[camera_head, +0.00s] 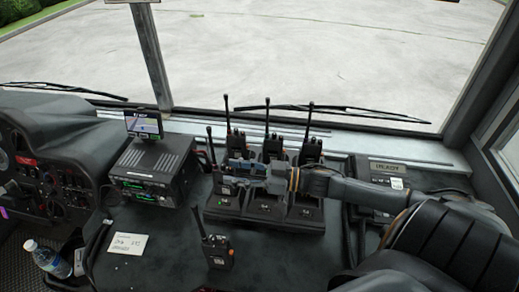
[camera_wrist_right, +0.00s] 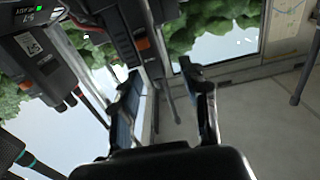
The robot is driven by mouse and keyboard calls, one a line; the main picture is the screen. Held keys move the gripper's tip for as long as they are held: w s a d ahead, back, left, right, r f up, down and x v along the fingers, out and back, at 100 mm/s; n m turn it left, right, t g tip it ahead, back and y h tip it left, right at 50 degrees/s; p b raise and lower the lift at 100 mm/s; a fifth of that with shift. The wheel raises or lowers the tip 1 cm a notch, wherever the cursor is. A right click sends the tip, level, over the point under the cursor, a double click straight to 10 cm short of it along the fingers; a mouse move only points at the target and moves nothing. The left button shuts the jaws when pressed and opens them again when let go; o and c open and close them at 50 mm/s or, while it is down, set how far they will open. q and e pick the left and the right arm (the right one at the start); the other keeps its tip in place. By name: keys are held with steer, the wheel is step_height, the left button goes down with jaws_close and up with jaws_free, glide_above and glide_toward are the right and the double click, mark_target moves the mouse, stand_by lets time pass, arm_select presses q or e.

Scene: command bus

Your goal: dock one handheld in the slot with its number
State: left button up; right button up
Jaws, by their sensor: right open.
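A black multi-slot charger (camera_head: 240,213) stands on the dash. Three handhelds stand in its back row: left (camera_head: 235,141), middle (camera_head: 272,146) and right (camera_head: 311,149). Another handheld (camera_head: 226,186) stands in the front-left slot. The front-middle and front-right slots look empty. One loose handheld (camera_head: 217,250) is on the dash in front of the charger, antenna up. My right gripper (camera_head: 234,166) is open above the charger's left side, close to the front-left handheld. In the wrist view its fingers (camera_wrist_right: 165,88) are apart with nothing clearly between them; handhelds (camera_wrist_right: 40,50) show beside them, numbers hard to read.
A radio unit with a screen (camera_head: 152,172) stands left of the charger. A paper note (camera_head: 128,243) lies on the dash and a water bottle (camera_head: 47,259) stands at lower left. A labelled box (camera_head: 384,178) is at right. The windscreen closes off the back.

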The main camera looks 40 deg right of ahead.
steer(key=v, duration=0.7)
steer(key=shift+s+d, duration=0.25)
steer(key=shift+d, duration=0.1)
steer(key=shift+r, duration=0.2)
